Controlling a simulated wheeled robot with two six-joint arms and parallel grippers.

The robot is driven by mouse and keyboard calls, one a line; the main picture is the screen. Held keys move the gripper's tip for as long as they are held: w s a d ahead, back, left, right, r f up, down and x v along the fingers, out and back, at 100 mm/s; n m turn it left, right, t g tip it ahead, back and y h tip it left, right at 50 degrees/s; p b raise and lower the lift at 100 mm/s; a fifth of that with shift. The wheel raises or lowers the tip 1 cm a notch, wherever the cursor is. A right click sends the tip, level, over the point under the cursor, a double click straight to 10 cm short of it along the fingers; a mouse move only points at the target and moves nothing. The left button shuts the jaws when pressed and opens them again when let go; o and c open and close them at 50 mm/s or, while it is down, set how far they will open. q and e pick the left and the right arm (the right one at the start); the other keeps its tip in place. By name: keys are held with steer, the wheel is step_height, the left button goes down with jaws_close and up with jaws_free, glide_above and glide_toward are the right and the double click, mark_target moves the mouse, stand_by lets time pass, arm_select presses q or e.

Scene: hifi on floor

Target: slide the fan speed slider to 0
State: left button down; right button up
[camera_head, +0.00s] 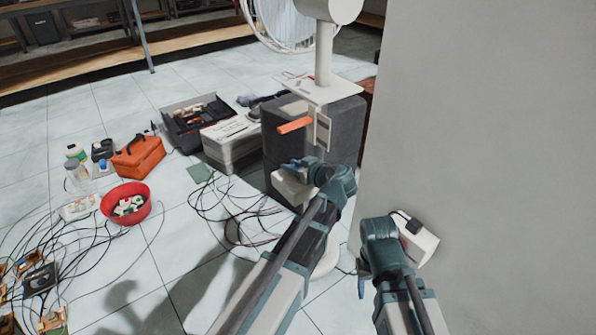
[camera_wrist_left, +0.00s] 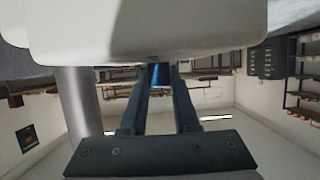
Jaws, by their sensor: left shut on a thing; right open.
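The white fan (camera_head: 324,55) stands at the top centre of the head view, on a flat plate over a dark box. A white housing (camera_head: 290,190) sits below it, partly behind my left arm. A small blue knob shows on this housing, and in the left wrist view the blue knob (camera_wrist_left: 160,74) lies between my fingertips. My left gripper (camera_head: 304,170) is shut on the blue knob, right against the white housing (camera_wrist_left: 145,30). Slider markings are not readable. My right gripper (camera_head: 404,226) is open at the lower right, beside the grey panel, and partly hidden.
An orange bar (camera_head: 294,125) juts left from a pale plate on the dark box (camera_head: 345,130). A large grey panel (camera_head: 480,130) fills the right side. Loose cables, a red bowl (camera_head: 126,203) and an orange bag (camera_head: 138,157) lie on the floor to the left.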

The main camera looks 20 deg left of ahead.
arm_select(q)
steer(key=shift+w+a, duration=0.4)
steer(key=shift+a, duration=0.05)
steer(key=c, duration=0.6)
jaws_free()
steer(key=shift+c, duration=0.2)
steer(key=shift+s+r, duration=0.1)
arm_select(e)
steer(key=shift+r, duration=0.1)
